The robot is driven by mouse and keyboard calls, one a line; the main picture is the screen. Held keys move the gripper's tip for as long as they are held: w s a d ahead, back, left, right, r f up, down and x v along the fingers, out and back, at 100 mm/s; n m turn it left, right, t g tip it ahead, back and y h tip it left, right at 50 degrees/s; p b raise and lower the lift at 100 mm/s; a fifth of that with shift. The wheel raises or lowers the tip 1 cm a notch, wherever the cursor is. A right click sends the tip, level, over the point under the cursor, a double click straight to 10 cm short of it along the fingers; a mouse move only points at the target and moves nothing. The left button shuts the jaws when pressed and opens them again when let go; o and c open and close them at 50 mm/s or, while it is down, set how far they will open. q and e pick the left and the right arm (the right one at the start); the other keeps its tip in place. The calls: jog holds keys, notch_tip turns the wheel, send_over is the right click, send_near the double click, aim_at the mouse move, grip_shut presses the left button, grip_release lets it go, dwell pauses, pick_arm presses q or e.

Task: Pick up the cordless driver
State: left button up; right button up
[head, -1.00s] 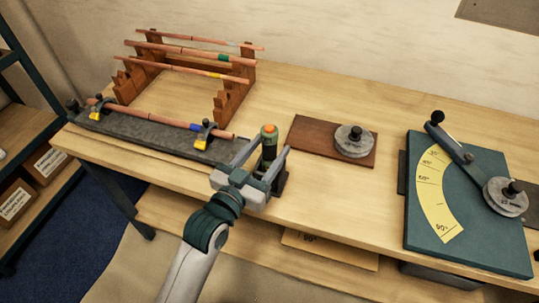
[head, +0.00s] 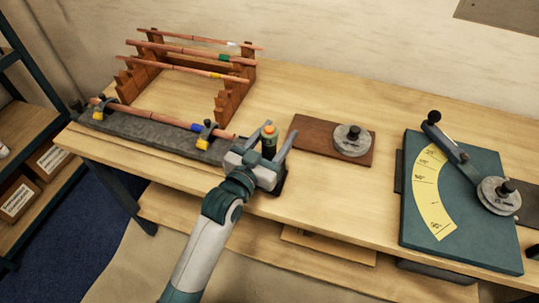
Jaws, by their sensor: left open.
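The cordless driver (head: 269,141) stands upright near the front edge of the workbench, with an orange top and a dark green body. Its lower part is hidden behind my left gripper, and a dark base shows beneath it. My left gripper (head: 266,142) is open, with one finger on each side of the driver. I cannot tell whether the fingers touch it. My right gripper is not in view.
A grey clamp rail (head: 150,133) holding a copper pipe lies left of the driver. Behind it a wooden rack (head: 232,98) carries copper pipes. A brown board (head: 307,134) with a metal disc and a green bending plate (head: 480,240) lie to the right.

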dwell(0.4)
pick_arm(q)
jog(key=shift+r, duration=0.1)
jog(key=c, duration=1.2)
jog(key=shift+r, duration=0.1)
notch_tip(320, 180, up, 10)
jog(key=shift+f+b, duration=0.1)
jog(key=shift+b, duration=0.8)
notch_tip(320, 180, up, 9)
jog(key=p, duration=1)
jog(key=shift+a, duration=0.1)
